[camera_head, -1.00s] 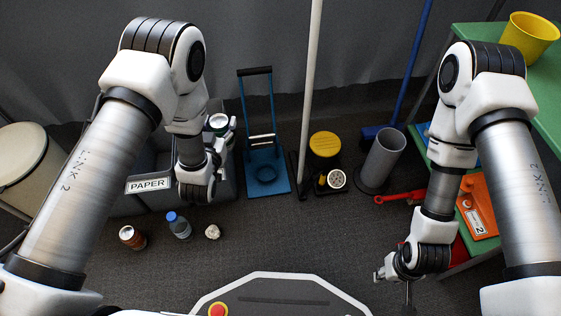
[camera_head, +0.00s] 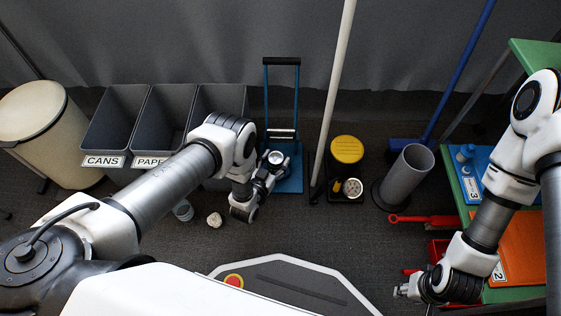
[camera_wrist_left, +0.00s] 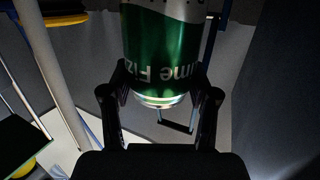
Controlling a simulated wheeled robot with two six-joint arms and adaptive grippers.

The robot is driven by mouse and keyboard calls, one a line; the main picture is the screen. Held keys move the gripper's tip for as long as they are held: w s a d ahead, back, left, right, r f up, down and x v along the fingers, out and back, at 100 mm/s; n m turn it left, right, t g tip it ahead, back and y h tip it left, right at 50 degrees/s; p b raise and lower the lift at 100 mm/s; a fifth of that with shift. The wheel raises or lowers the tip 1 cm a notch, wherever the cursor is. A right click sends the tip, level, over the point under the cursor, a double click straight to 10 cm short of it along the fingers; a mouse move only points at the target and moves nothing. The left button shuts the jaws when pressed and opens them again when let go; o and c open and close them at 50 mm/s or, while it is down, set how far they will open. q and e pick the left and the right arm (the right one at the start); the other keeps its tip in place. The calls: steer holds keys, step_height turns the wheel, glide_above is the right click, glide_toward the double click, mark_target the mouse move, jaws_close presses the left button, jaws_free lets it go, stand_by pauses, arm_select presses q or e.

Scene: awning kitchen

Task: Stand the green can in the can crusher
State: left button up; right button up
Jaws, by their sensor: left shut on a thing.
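The green can (camera_wrist_left: 165,45) with white lettering is between the fingers of my left gripper (camera_wrist_left: 160,97) in the left wrist view. My left gripper (camera_head: 268,172) is shut on it. In the head view mostly the can's pale top (camera_head: 276,158) shows. The can crusher (camera_head: 290,180) is a blue base with an upright blue frame and a black handle. In the head view the can overlaps the front left of this base, and its height above it is unclear. My gripper and the can hide the crusher's round seat. My right gripper (camera_head: 404,290) is at the lower right, its fingers too small to judge.
Grey bins (camera_head: 112,125) stand left of the crusher. A white pole (camera_head: 335,95) and a yellow-topped device (camera_head: 346,150) stand close on its right, then a grey tube (camera_head: 405,175). A crumpled white ball (camera_head: 214,220) lies on the floor. Floor in front is partly clear.

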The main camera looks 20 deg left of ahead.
mark_target(280, 152)
arm_select(q)
steer(key=w, duration=0.2)
steer(key=w+b, duration=0.1)
steer(key=w, duration=0.1)
steer(key=shift+d+f, duration=0.2)
steer(key=shift+f, duration=0.2)
step_height(280, 152, down, 4)
steer(key=b, duration=0.3)
steer(key=shift+r, duration=0.4)
steer(key=shift+c, duration=0.3)
steer(key=shift+r, duration=0.1)
steer(key=shift+c, duration=0.8)
steer(key=o, duration=1.1)
steer(key=shift+c, duration=0.2)
arm_select(e)
step_height(280, 152, down, 5)
steer(key=shift+w+r, duration=0.1)
